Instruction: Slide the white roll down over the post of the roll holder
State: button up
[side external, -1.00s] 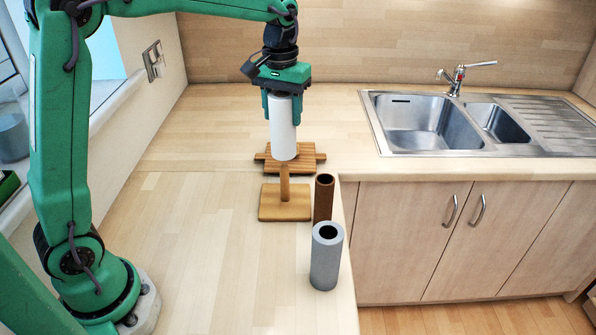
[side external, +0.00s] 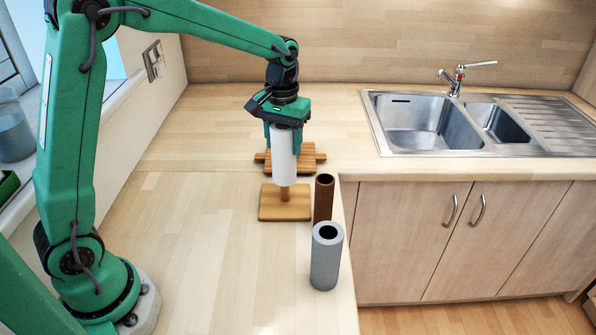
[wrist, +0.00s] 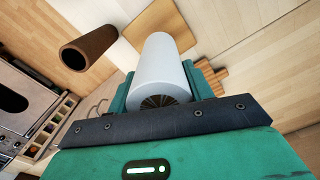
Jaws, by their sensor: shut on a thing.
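The white roll (side external: 283,160) is upright in my gripper (side external: 284,135), which is shut on its upper part. The roll holder has a square wooden base (side external: 284,205) on the counter and a wooden post (side external: 284,191). Only a short lower piece of the post shows below the roll, so the roll is around the post or right in front of it in the side view; its lower end is above the base. In the wrist view the white roll (wrist: 160,65) sits between the green fingers (wrist: 161,92), and the post is hidden.
A brown tube (side external: 323,198) and a grey roll (side external: 326,257) stand right of the holder, near the counter edge. A wooden board (side external: 307,158) lies behind the holder. The sink (side external: 430,125) is at the back right. The counter to the left is clear.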

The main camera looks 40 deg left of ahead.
aim_at(284, 163)
jog(key=shift+f, duration=2.75)
jog(key=shift+f, duration=0.6)
jog(key=o, duration=0.8)
jog(key=shift+c, duration=0.2)
jog(key=shift+r, duration=0.15)
notch_tip(284, 163, up, 11)
dwell(0.8)
dwell(0.4)
